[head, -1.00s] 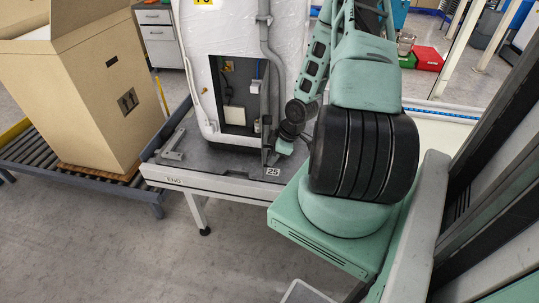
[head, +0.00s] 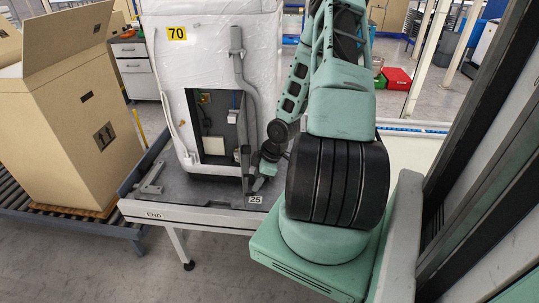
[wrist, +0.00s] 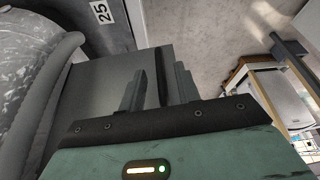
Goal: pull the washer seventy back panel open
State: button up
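The washer (head: 207,60) is a white, plastic-wrapped unit with a yellow 70 label, standing on a grey platform. A dark rectangular opening (head: 214,143) low in its face shows parts inside. A narrow dark upright panel (head: 244,160) stands out at the opening's right side, seen nearly edge-on. My gripper (head: 263,166) is low beside that panel, on its right, partly hidden by my arm. In the wrist view, my gripper's two fingers (wrist: 160,88) are apart, with a grey flat panel (wrist: 95,85) reaching between them. Contact cannot be told.
A grey hose (head: 240,75) runs down the washer's right side. The platform (head: 200,213) carries a 25 tag and an END mark. A large cardboard box (head: 80,125) stands on a roller conveyor (head: 20,185) at left. Floor in front is clear.

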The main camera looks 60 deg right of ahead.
aim_at(250, 151)
jog(key=p+v, duration=0.4)
jog(key=v, duration=1)
jog(key=shift+r+p, duration=0.2)
jog(key=shift+p, duration=0.15)
